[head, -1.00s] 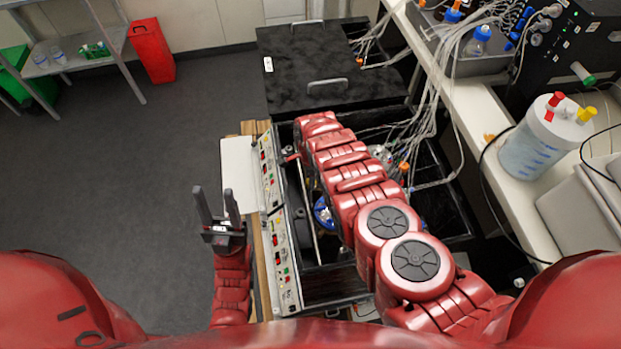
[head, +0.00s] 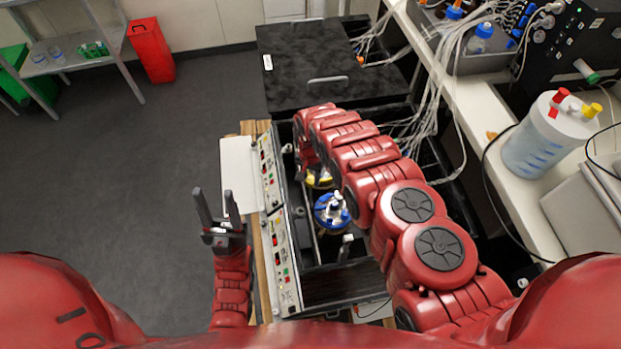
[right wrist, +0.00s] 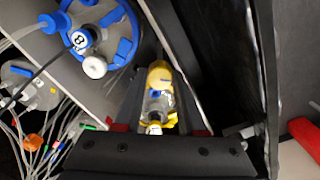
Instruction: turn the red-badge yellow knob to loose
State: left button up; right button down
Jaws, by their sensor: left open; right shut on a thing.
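In the right wrist view the yellow knob (right wrist: 158,78) sits between the two dark fingers of my right gripper (right wrist: 160,92), which is shut on it. A grey and yellow fitting shows just below the knob. No red badge can be made out. In the head view a bit of yellow (head: 320,179) shows inside the black shaker box, beside my right forearm; the right gripper is mostly hidden there by my arm. My left gripper (head: 212,208) is open and empty, raised left of the box.
A blue-clamped vessel top (head: 332,211) stands in front of the yellow part; it shows in the right wrist view (right wrist: 100,35) with a black round badge. Tubes and cables crowd the right. Control panels (head: 283,260) line the box's left side. Open floor lies left.

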jog(key=n+b, duration=0.2)
jog(key=n, duration=0.2)
jog(key=shift+f, duration=0.1)
jog(key=shift+n+b, duration=0.45)
jog(key=shift+n, duration=1.05)
jog(key=c, duration=0.5)
grip_release()
